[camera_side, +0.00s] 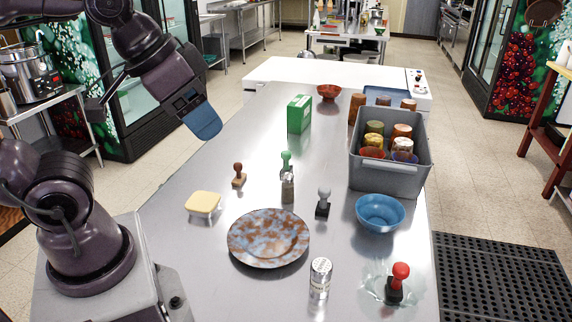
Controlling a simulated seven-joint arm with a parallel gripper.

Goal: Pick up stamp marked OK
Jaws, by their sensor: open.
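Several stamps stand on the steel table, and no OK mark is readable on any of them. One has a brown handle (238,172), one a green handle (286,160), one a grey handle (324,199) and one a red handle (400,271). The red one stands in a clear wet-looking patch at the front right. My gripper (205,122) is raised at the upper left, over the table's left edge, apart from all the stamps. It is open and I see nothing in it; its fingers are hard to make out.
A speckled plate (268,238), a yellow sponge-like block (202,203), a small shaker (288,188) and a silver can (320,278) stand around the stamps. A blue bowl (380,212) and a grey bin (388,178) of cups are at right. A green box (299,114) stands farther back.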

